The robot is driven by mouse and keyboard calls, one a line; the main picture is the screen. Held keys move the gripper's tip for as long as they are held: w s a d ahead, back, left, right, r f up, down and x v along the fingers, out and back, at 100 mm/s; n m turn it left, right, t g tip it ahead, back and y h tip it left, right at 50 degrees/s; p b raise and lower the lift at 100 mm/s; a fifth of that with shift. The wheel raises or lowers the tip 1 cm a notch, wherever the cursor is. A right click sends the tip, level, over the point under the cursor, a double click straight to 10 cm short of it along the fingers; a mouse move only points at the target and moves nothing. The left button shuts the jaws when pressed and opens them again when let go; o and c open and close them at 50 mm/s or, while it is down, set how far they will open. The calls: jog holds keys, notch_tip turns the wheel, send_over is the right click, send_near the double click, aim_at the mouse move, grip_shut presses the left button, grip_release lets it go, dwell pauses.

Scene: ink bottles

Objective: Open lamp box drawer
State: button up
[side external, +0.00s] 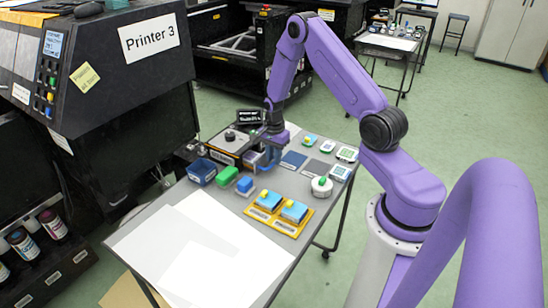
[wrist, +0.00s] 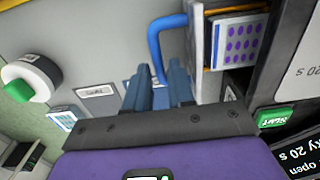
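The lamp box (side external: 228,143) stands at the back of the grey table in the side view. In the wrist view its dark body with a green START button (wrist: 277,117) is at the right. Its drawer (wrist: 197,45) is pulled out, with a card of purple dots (wrist: 243,42) in the gap behind its pale front. A blue U-shaped handle (wrist: 155,45) sticks out from that front. My gripper (wrist: 161,78) has its fingers close together, with the handle running between them; it appears shut on the handle. The fingers hide the handle's lower end. In the side view, my gripper (side external: 270,142) is at the box.
A blue bin (side external: 201,171), green block (side external: 227,175) and yellow tray (side external: 278,217) with blue items stand nearby. A round white holder with a green top (side external: 321,186) is to the right. White sheets (side external: 195,250) cover the table's front. Printer 3 (side external: 110,70) stands left.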

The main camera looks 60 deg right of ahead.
jog(key=shift+f, duration=0.3)
jog(key=shift+c, duration=0.3)
grip_shut()
jog(key=shift+s, duration=2.5)
jog(key=shift+o, duration=0.3)
grip_release()
jog(key=shift+w, duration=0.1)
notch_tip(320, 180, up, 17)
jog(key=shift+r, duration=0.2)
